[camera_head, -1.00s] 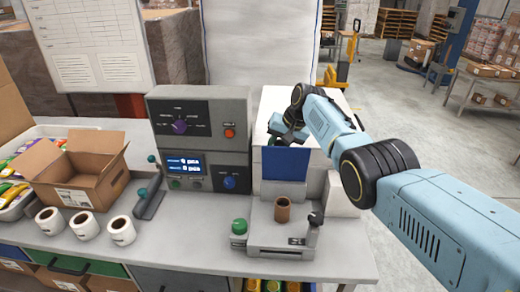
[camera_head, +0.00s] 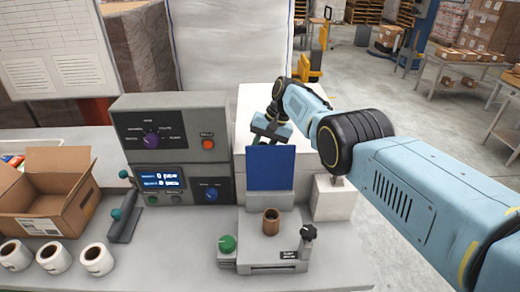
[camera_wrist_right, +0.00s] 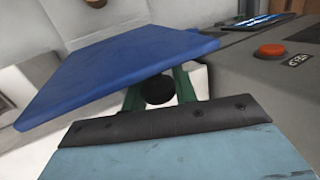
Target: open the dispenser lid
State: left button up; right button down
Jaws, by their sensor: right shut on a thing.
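The dispenser is a white box (camera_head: 256,100) with a blue lid panel (camera_head: 270,168) at its front, behind the weighing plate. In the head view the panel stands raised, facing me. In the right wrist view the blue lid (camera_wrist_right: 115,75) stretches slantwise beyond my gripper. My right gripper (camera_wrist_right: 158,92) is shut on a black knob (camera_wrist_right: 157,93) by the lid, its green fingers on either side. In the head view the right gripper (camera_head: 272,134) is at the panel's top edge, its fingertips partly hidden behind it. My left gripper is out of view.
A grey control box (camera_head: 178,125) with dials and a display stands left of the dispenser. A brown cup (camera_head: 271,222) stands before the panel, with a green knob (camera_head: 227,244) to its left. An open carton (camera_head: 45,190) and white rolls (camera_head: 97,259) are farther left.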

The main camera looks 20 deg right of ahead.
jog(key=shift+s+f, duration=0.1)
jog(key=c, duration=1.1)
grip_release()
jog(key=shift+a, duration=0.1)
jog(key=shift+d+r+p, duration=0.25)
jog(key=shift+r+p, duration=0.1)
jog(key=shift+r, duration=0.15)
jog(key=p+v, duration=0.1)
jog(key=v, duration=1.1)
jog(key=shift+r, duration=0.2)
